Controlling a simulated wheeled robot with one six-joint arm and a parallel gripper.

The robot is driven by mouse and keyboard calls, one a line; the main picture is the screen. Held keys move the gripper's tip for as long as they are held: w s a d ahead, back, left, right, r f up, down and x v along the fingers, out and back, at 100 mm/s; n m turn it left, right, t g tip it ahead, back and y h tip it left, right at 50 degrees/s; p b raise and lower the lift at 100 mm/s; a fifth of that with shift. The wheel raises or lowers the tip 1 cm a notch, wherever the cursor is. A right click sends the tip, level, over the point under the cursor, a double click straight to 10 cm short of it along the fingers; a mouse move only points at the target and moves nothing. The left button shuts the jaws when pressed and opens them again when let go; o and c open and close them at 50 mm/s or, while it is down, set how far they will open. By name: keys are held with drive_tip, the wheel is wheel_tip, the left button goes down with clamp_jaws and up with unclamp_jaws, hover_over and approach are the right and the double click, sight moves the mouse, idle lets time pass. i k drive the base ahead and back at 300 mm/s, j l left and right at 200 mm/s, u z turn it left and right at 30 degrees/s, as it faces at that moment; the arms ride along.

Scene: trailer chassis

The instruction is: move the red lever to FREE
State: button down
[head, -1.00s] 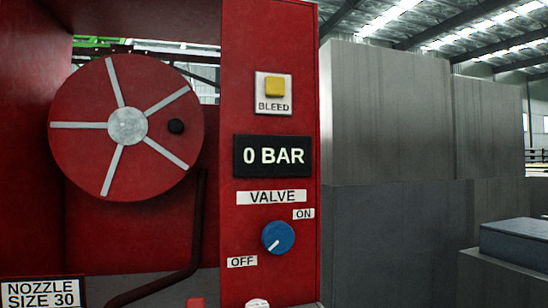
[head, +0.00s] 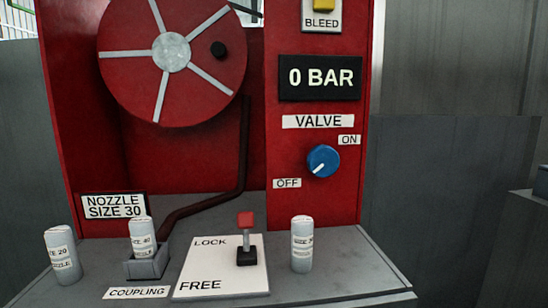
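The red lever (head: 246,222) stands on a black base at the right side of a white plate (head: 205,268) on the grey shelf. The plate reads LOCK at its far end and FREE at its near end. The lever's red knob is up beside the word LOCK, towards the far end. My gripper does not show in the head view, so nothing tells whether it is open or shut.
A white cylinder (head: 302,245) stands just right of the plate. Another cylinder (head: 143,238) is in the grey coupling holder (head: 147,266) left of it, and a third (head: 62,256) stands at far left. The red reel (head: 130,85) and blue valve knob (head: 323,161), pointing to OFF, are above.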

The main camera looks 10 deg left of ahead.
sight(245, 220)
drive_tip(key=i+l, duration=0.45)
drive_tip(key=l, duration=0.15)
drive_tip(key=i+l, duration=0.45)
drive_tip(key=l, duration=0.15)
drive_tip(key=i+l+u, duration=0.2)
drive_tip(key=u, duration=0.2)
drive_tip(key=i+l+u, duration=0.1)
drive_tip(key=l+u, duration=0.25)
drive_tip(key=i+l+u, duration=0.1)
drive_tip(key=l+u, duration=0.3)
drive_tip(key=u, duration=0.95)
